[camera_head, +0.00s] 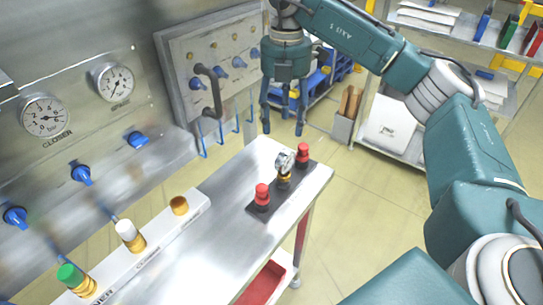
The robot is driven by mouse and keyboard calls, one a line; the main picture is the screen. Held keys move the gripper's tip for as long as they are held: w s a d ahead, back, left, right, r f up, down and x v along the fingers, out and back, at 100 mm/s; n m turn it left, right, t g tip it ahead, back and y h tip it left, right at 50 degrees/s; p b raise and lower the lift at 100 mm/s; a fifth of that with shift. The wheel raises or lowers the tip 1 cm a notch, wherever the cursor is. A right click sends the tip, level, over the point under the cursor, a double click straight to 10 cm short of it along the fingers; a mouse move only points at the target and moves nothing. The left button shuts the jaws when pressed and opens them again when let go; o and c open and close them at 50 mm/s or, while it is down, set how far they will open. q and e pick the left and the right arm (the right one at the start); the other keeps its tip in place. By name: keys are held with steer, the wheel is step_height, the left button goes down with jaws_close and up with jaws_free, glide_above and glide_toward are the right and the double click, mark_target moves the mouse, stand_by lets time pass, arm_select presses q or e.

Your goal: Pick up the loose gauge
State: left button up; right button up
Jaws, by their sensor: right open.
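The loose gauge (285,162) is small and round-faced with a brass lower part. It stands upright on a dark strip (273,201) at the right end of the metal table, between two red-capped fittings (262,196) and (303,154). My right gripper (283,132) comes down from the top of the view with its fingers spread. It is empty and appears above and behind the gauge, apart from it. My left gripper is not in view.
Wall gauges (44,117) and blue valves (80,174) line the panel at left. A white rail (150,240) with brass fittings runs along the table (215,225). A shelf rack (450,45) stands at back right. The table's middle is clear.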

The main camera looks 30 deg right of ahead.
mark_target(283, 151)
steer(key=f, duration=0.3)
steer(key=f+p, duration=0.1)
steer(key=f, duration=0.1)
steer(key=shift+s, duration=0.25)
steer(key=shift+f+p, duration=0.3)
steer(key=f+p, duration=0.1)
steer(key=f, duration=0.3)
steer(key=shift+s+a+f+p, duration=0.15)
steer(key=shift+s+p, duration=0.05)
steer(key=shift+p, duration=0.15)
steer(key=shift+f, duration=0.2)
steer(key=shift+w, duration=0.1)
steer(key=c, duration=0.4)
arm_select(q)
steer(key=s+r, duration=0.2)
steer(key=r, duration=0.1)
arm_select(e)
jaws_close()
